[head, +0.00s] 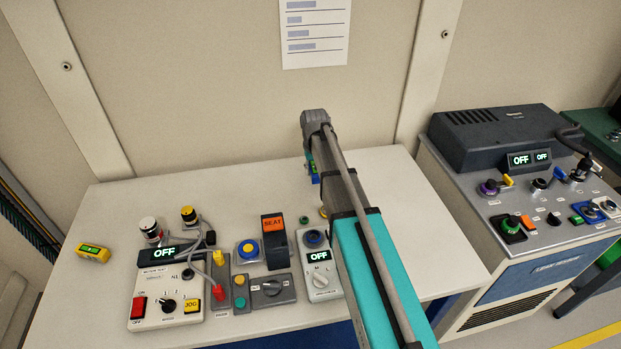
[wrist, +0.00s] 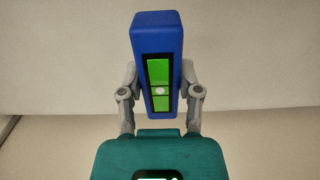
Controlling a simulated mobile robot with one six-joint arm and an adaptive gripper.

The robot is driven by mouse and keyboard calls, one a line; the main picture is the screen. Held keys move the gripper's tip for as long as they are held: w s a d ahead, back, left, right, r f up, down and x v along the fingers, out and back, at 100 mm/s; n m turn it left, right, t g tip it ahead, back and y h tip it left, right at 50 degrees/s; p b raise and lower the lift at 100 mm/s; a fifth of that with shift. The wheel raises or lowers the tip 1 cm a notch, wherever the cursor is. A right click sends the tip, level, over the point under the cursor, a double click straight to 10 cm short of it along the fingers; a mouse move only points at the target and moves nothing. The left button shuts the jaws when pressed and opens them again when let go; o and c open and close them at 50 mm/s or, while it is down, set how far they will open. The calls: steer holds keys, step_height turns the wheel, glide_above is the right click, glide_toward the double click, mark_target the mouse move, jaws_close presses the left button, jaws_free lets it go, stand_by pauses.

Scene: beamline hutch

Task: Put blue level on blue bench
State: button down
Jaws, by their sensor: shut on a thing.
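The blue level (wrist: 159,40) is a blue block with a green window in its face. In the wrist view it stands upright between the two grey fingers of my gripper (wrist: 160,92), which is shut on it. In the head view my arm hides most of my gripper, and only a small blue and green part of the level (head: 314,178) shows beside the arm, over the back of the bench. The bench (head: 130,204) has a pale top and a blue front below. I cannot tell the height of the level above it.
A yellow level (head: 93,252) lies at the bench's left. Several control boxes, including a white one (head: 168,305) and a grey one (head: 318,276), fill the front middle. A cabinet (head: 525,225) with controls stands at the right. The bench's back left is clear.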

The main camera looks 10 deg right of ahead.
mark_target(313, 166)
steer(key=shift+f, duration=0.1)
steer(key=shift+w+a+f+b, duration=0.1)
steer(key=shift+w+f+b, duration=0.3)
steer(key=shift+f+b, duration=1.55)
steer(key=shift+b, duration=0.05)
steer(key=shift+f, duration=0.1)
steer(key=shift+c, duration=1.5)
jaws_free()
step_height(313, 166, up, 12)
steer(key=p, duration=1.2)
steer(key=shift+s, duration=0.1)
steer(key=s, duration=2.4)
steer(key=shift+a, duration=0.25)
